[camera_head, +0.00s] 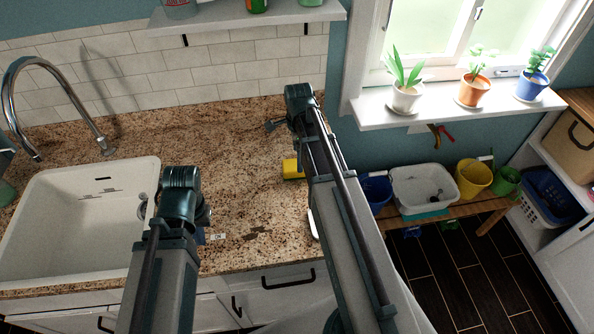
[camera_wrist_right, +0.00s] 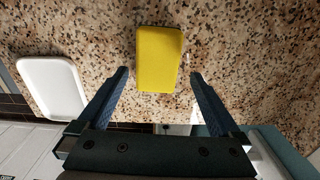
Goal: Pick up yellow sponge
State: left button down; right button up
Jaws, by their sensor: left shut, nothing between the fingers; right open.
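The yellow sponge (camera_head: 291,169) lies on the speckled granite counter, partly hidden behind my right arm in the head view. In the right wrist view the whole sponge (camera_wrist_right: 159,58) shows as a yellow block. My right gripper (camera_wrist_right: 158,74) is open and empty, with its two fingers on either side of the sponge's near part in that view. I cannot tell how high it is above the counter. In the head view the right gripper (camera_head: 274,125) is small and mostly hidden by its wrist. My left gripper (camera_head: 146,206) is shut and empty beside the sink's right edge.
The white sink (camera_head: 70,225) with a chrome faucet (camera_head: 50,75) is on the left. A white dish (camera_wrist_right: 52,88) lies near the sponge at the counter's edge. Potted plants stand on the windowsill (camera_head: 455,110). Tubs and buckets stand on a wooden bench (camera_head: 440,222) at right.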

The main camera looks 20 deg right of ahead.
aim_at(207, 253)
pick_arm(q)
notch_tip(207, 253, down, 5)
jog(key=b, duration=0.4)
jog(key=shift+b, duration=0.3)
pick_arm(e)
jog(key=f, duration=0.5)
jog(key=shift+s+d, duration=0.2)
jog(key=shift+s, duration=0.1)
pick_arm(q)
jog(key=shift+r, duration=0.1)
pick_arm(e)
jog(key=c, duration=1.2)
jog(key=shift+r, duration=0.15)
